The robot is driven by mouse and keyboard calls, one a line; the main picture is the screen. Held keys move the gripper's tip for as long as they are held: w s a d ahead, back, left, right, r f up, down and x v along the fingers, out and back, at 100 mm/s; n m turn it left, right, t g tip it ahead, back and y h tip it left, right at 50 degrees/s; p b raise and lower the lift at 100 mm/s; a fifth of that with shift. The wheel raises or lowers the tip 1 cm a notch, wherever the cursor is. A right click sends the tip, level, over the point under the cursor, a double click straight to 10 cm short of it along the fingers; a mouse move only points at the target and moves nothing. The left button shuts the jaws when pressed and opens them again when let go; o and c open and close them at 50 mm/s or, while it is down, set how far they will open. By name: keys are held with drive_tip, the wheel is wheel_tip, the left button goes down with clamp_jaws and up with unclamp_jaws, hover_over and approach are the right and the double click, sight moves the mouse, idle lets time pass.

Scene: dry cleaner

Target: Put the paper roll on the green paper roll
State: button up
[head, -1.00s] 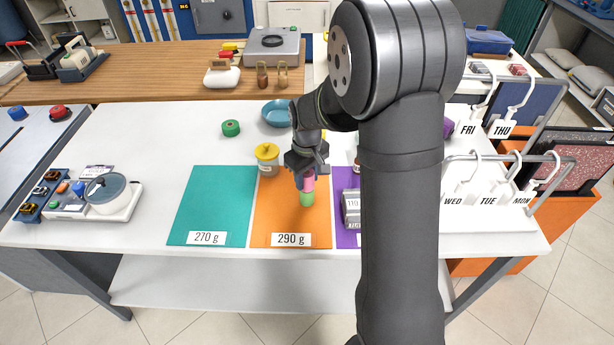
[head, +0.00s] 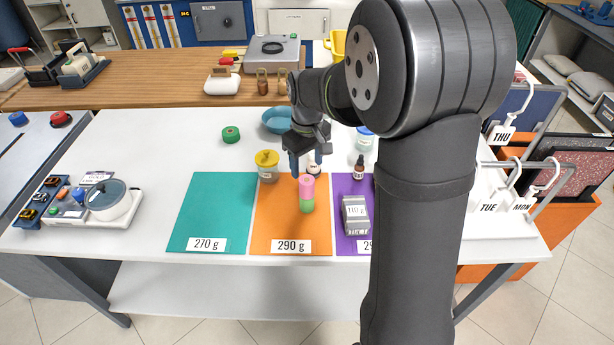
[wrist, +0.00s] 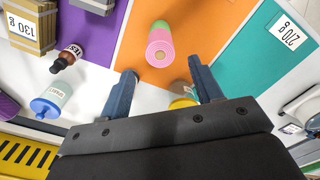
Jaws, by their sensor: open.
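A pink paper roll (head: 307,186) stands upright on top of the green paper roll (head: 307,205), which rests on the orange mat (head: 270,215) marked 290 g. In the wrist view the pink roll (wrist: 160,48) shows end-on, with a strip of the green roll (wrist: 160,24) beyond it. My gripper (head: 306,168) is open and empty. It is above and behind the stack, apart from it. In the wrist view its two fingers (wrist: 163,92) are spread, with the rolls beyond the fingertips.
A yellow-lidded jar (head: 267,168) stands left of my gripper. A dark dropper bottle (head: 359,168) and a grey weight box (head: 355,212) stand at the right, the box on the purple mat (head: 345,186). The teal mat (head: 210,205) is bare. A green tape roll (head: 231,133) and blue bowl (head: 278,120) lie behind.

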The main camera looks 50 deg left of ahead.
sight(307, 179)
wheel_tip(307, 179, up, 4)
drive_tip(key=shift+r, duration=0.1)
idle(0.4)
wheel_tip(307, 179, down, 12)
drive_tip(key=shift+f, duration=0.1)
drive_tip(key=shift+r, duration=1.65)
